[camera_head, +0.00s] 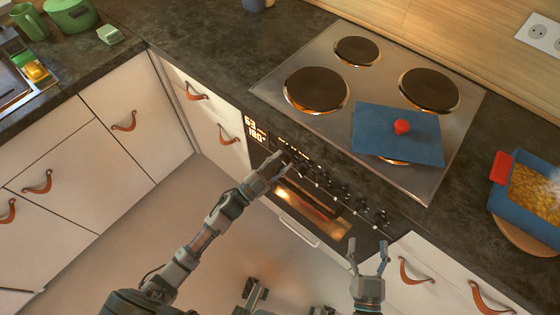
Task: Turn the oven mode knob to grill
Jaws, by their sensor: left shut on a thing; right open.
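The oven (310,211) is built in below the cooktop, with a lit window and a row of dark knobs (345,188) along its slanted control panel. My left gripper (282,158) is shut on a knob at the left end of this row, near the lit display (256,130). The gripper hides most of that knob, and its pointer and markings cannot be read. My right gripper (367,245) is open and empty, in front of the right end of the panel, with its fingers pointing up.
The cooktop (385,178) carries a blue lid with a red knob (402,127). A blue dish of food (528,199) stands on the counter at right. White drawers with leather pulls (123,122) flank the oven. The floor (165,215) at left is clear.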

